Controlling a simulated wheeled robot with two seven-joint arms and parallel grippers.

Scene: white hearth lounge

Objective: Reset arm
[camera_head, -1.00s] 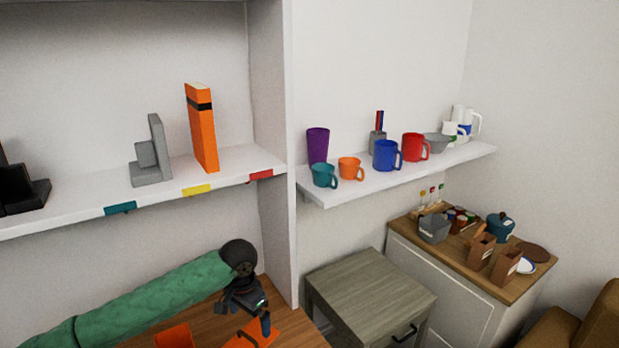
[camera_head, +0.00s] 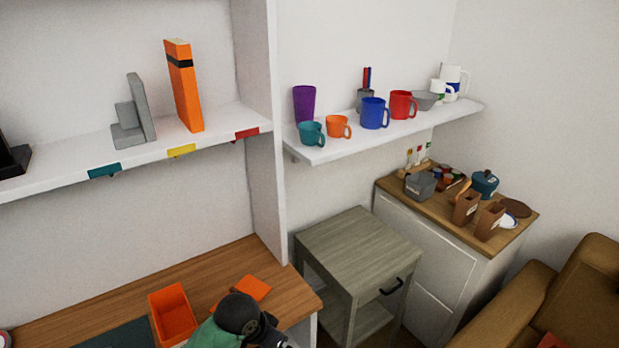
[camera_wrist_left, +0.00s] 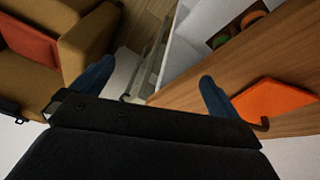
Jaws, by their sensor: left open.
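My left arm, with its green sleeve and black wrist joint, shows at the bottom edge of the head view. My left gripper is mostly hidden or cut off there. In the left wrist view my left gripper (camera_wrist_left: 150,86) is open, with two blue fingertips spread wide and nothing between them. It is off the front of the wooden desk (camera_wrist_left: 185,92), which also shows in the head view (camera_head: 235,262). A flat orange piece (camera_wrist_left: 272,100) lies on the desk to the right of the fingers. My right gripper is in neither view.
An orange open bin (camera_head: 172,313) stands on the desk beside my arm. A grey side table (camera_head: 357,245), a wood-topped cabinet (camera_head: 432,245) and a brown armchair (camera_head: 560,300) stand to the right. A wall shelf (camera_head: 330,151) holds mugs; another shelf holds an orange book (camera_head: 184,88).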

